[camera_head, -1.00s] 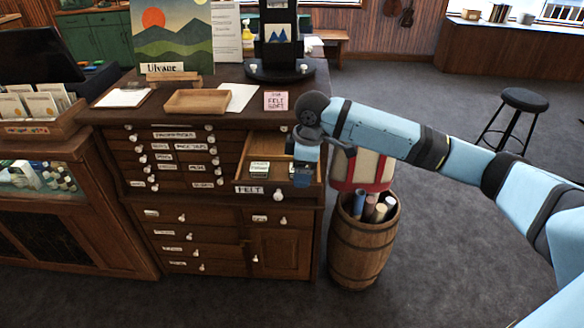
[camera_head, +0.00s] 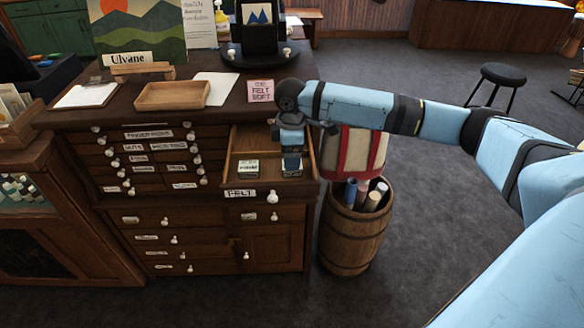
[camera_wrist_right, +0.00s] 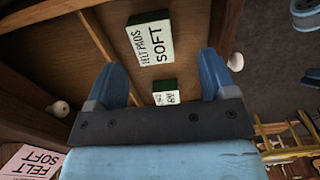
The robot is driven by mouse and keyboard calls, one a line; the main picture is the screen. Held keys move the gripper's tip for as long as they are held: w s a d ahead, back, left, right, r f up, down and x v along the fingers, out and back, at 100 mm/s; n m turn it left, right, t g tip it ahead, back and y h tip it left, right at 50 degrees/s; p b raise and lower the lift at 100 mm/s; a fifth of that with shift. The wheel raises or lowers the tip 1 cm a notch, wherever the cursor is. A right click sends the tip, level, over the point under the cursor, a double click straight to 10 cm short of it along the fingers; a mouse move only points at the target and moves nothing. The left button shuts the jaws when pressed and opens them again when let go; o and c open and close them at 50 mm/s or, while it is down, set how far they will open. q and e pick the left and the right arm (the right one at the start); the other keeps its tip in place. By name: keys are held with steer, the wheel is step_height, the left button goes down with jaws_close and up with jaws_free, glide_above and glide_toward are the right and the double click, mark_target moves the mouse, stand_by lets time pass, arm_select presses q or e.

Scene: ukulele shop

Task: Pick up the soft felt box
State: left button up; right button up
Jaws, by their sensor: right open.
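The soft felt box (camera_wrist_right: 150,38), dark green with a white label reading "FELT PADS SOFT", lies beyond my right fingertips in the right wrist view. A second, smaller-looking box (camera_wrist_right: 165,96) shows between the finger bases, its label unclear. In the head view, two small labelled boxes, left (camera_head: 248,168) and right (camera_head: 291,168), lie in the open drawer marked FELT (camera_head: 280,186). I cannot read which is the soft one there. My right gripper (camera_head: 291,152) is open and points down over the drawer's right part. It also shows in the wrist view (camera_wrist_right: 165,72). My left gripper is out of view.
A barrel with rolled tubes (camera_head: 352,240) stands close on the right. The drawer walls are close around the boxes. Open floor lies farther right.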

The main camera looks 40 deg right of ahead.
steer(key=f, duration=0.5)
steer(key=shift+w+d, duration=0.25)
steer(key=shift+d, duration=0.05)
steer(key=c, duration=1)
